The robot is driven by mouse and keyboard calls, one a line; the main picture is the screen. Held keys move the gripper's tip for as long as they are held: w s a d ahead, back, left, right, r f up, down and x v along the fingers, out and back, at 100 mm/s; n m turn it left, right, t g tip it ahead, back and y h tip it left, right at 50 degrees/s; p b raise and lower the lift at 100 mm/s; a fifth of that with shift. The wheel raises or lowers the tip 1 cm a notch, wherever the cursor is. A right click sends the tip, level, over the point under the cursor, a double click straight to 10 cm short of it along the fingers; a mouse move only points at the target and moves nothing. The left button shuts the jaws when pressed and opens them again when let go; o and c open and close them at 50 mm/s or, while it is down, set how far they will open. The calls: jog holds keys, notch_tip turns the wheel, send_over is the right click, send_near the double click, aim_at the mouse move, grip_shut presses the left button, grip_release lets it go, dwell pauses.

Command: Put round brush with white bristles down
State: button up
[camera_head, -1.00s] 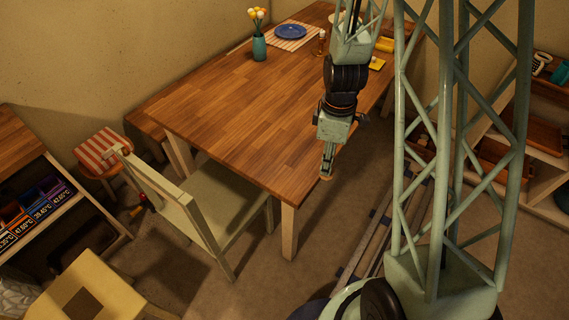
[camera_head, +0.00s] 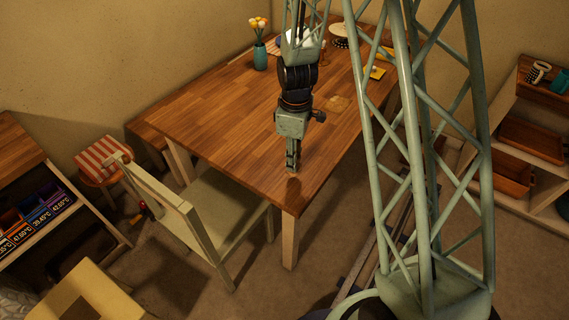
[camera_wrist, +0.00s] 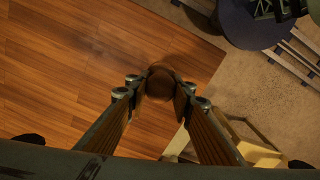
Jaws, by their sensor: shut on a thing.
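In the head view, my gripper (camera_head: 292,168) points down over the near corner of the wooden table (camera_head: 215,115). In the wrist view, my gripper (camera_wrist: 160,95) is shut on a round brown wooden piece, the brush (camera_wrist: 160,82), held between the fingertips. White bristles are not visible in either view. The table top (camera_wrist: 60,75) lies below and to the left, with its corner and edge close to the brush. I cannot tell whether the brush touches the table top.
A pale chair (camera_head: 190,212) stands against the table's near left side. A vase with flowers (camera_head: 260,55) and a yellow item (camera_head: 377,73) are towards the back. The table's left and middle are clear. An open shelf (camera_head: 535,140) is at right.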

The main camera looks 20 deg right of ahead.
jog(key=shift+w+a+f, duration=0.1)
jog(key=shift+w+a, duration=0.6)
jog(key=shift+w, duration=0.1)
jog(key=shift+a, duration=0.1)
jog(key=shift+w+a+f, duration=0.2)
jog(key=shift+w+f, duration=0.05)
jog(key=shift+f, duration=0.3)
jog(key=shift+w+a+f, duration=0.2)
jog(key=shift+f, duration=0.3)
jog(key=shift+f+b, duration=0.35)
jog(key=shift+f, duration=0.4)
jog(key=shift+f, duration=0.2)
jog(key=o, duration=0.9)
jog(key=shift+r, duration=0.15)
